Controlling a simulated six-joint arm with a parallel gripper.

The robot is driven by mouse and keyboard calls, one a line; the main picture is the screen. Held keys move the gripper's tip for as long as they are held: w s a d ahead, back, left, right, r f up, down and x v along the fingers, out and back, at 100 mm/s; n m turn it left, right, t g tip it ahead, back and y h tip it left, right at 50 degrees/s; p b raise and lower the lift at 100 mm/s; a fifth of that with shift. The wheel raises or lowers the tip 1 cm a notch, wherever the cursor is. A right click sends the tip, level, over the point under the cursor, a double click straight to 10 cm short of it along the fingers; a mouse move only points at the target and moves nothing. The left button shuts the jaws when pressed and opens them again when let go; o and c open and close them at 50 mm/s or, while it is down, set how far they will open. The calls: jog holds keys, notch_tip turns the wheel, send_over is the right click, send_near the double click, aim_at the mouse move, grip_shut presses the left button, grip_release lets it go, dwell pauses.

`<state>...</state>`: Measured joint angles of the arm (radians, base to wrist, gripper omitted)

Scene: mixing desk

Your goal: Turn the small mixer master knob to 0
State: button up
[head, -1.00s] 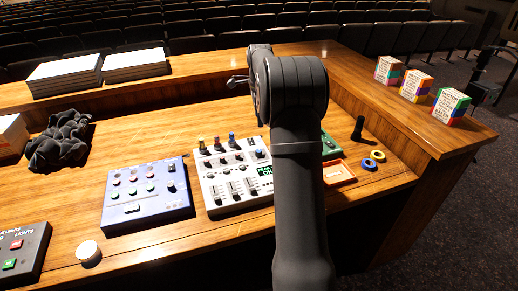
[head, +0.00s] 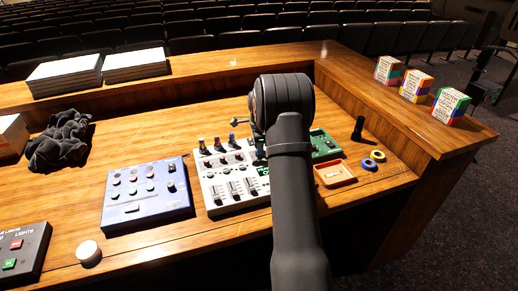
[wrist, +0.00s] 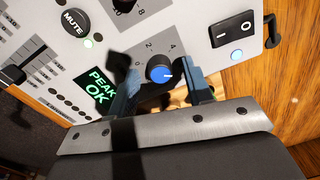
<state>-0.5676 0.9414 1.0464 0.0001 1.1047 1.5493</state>
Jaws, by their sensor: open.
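The small white mixer (head: 212,190) stands on the desk, partly behind my arm in the head view. In the wrist view its panel (wrist: 195,22) shows the blue-topped knob (wrist: 158,69) on a grey numbered scale, with 2 and 4 readable. A white line on the knob points to the lower right of the picture; the scale mark there is hidden. My gripper (wrist: 160,76) is open, with one finger on each side of the knob. I cannot tell whether either finger touches it. In the head view my arm hides most of the gripper.
A green PEAK OK display (wrist: 100,88), a MUTE button (wrist: 76,22) and a black rocker switch (wrist: 232,29) lie near the knob. A blue box (head: 150,190) stands left of the mixer; a green box (head: 325,145) and orange tray (head: 334,173) are to its right.

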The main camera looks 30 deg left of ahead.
jog(key=c, duration=1)
jog(key=shift+n, duration=0.3)
